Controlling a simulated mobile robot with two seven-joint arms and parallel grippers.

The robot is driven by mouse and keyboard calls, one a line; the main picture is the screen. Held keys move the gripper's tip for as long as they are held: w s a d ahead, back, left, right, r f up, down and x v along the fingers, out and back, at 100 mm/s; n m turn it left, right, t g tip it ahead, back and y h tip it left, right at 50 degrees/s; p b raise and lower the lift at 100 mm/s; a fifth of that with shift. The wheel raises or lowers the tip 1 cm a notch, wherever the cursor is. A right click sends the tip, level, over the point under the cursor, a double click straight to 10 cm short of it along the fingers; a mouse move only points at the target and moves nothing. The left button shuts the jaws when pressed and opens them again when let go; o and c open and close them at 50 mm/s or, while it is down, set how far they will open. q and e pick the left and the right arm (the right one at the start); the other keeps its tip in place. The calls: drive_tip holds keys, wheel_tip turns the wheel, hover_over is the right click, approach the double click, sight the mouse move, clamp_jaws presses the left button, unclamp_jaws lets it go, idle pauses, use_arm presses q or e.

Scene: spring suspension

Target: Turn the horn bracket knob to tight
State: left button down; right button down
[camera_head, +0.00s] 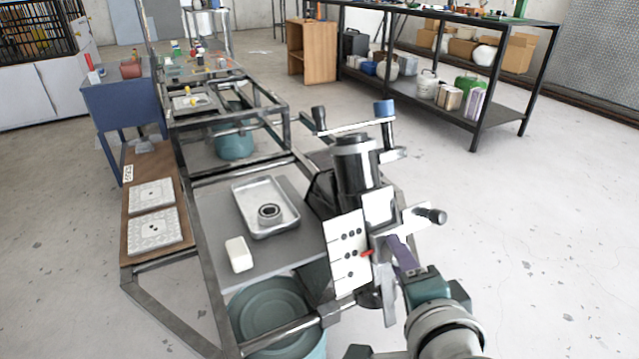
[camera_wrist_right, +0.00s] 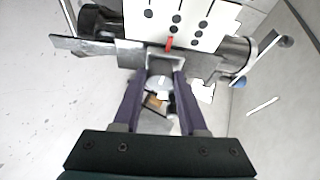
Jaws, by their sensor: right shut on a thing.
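The machine (camera_head: 357,165) stands at the bench's right end, with a dark cylinder and crank handles. A white plate with black dots (camera_head: 345,238) is on its front; it also shows at the top of the wrist view (camera_wrist_right: 180,18). A red pointer (camera_head: 366,254) lies against the plate's edge, and in the wrist view (camera_wrist_right: 169,43) it points up at the dots. My right gripper (camera_head: 392,246) has purple fingers, shut on a grey knob (camera_wrist_right: 160,65) just below the pointer. The fingers mostly hide the knob in the head view. My left gripper is not in view.
A metal tray (camera_head: 290,222) with a dark ring (camera_head: 269,213) and a white block (camera_head: 239,254) are on the bench left of the machine. A crank handle (camera_head: 432,215) sticks out right, close to my right gripper. A teal bin (camera_head: 262,310) is below. Floor on the right is clear.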

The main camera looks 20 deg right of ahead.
drive_tip(key=shift+w+r+m, duration=0.1)
drive_tip(key=shift+m, duration=0.3)
drive_tip(key=shift+c, duration=2.2)
unclamp_jaws()
drive_tip(key=p+v, duration=0.2)
drive_tip(key=v, duration=0.8)
drive_tip(key=shift+p, duration=0.3)
drive_tip(key=shift+r, duration=0.15)
